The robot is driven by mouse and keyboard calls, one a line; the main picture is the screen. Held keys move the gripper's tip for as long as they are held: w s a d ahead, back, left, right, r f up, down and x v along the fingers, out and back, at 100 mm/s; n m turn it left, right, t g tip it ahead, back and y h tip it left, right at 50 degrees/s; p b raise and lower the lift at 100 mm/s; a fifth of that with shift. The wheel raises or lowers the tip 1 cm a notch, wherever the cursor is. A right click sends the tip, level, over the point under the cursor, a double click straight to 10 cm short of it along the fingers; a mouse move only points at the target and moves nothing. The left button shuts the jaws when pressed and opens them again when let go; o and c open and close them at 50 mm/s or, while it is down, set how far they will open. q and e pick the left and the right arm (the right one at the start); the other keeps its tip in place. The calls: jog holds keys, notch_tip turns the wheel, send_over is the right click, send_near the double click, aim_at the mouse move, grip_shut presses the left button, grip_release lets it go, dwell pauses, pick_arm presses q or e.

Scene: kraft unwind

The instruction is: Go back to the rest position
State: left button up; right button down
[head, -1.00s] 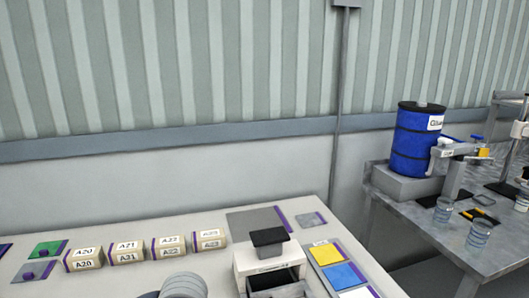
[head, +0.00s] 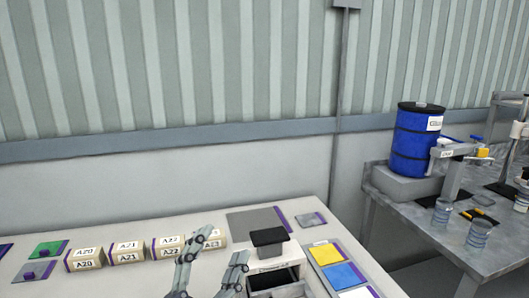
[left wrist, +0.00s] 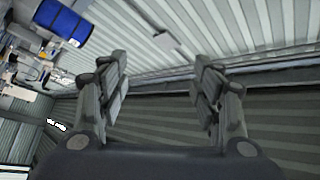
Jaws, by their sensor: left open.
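My left gripper (head: 217,254) comes up from the bottom edge in the head view, above the light table (head: 120,280). Its two fingers are spread apart with nothing between them. In the left wrist view, the open fingers of my left gripper (left wrist: 160,85) frame the ribbed wall, tilted in the picture. In the head view it stands in front of the labelled blocks' right end and left of the white box (head: 288,262) with a dark opening. My right gripper is not in view.
Labelled blocks A20 (head: 84,259), A21 (head: 127,252), A22 (head: 167,246) stand in a row. Colored cards (head: 343,276) lie on the right. A blue drum (head: 414,140) and several glass jars (head: 479,233) stand on the grey bench (head: 420,220). A pole (head: 338,120) rises behind.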

pick_arm(q)
jog(key=s+a+f+n+g+y, duration=0.2)
jog(key=a+f+n+g+y, duration=0.3)
jog(key=f, duration=0.6)
jog(key=s+a+f+n+g+y, duration=0.35)
jog(key=a+f, duration=0.25)
jog(key=f, duration=0.6)
jog(key=s+a+f+n+g, duration=0.25)
jog(key=s+f+g, duration=0.65)
jog(key=s+f, duration=0.65)
jog(key=s+d+f+g, duration=0.1)
jog(key=s+f, duration=0.1)
jog(key=f, duration=1)
jog(key=s+f+g, duration=0.1)
jog(key=s+f, duration=0.1)
jog(key=f, duration=1.1)
jog(key=s+a+f, duration=0.3)
jog(key=s+f, duration=1.1)
jog(key=s, duration=0.2)
jog(key=shift+f+g+h, duration=0.35)
jog(key=shift+f, duration=0.05)
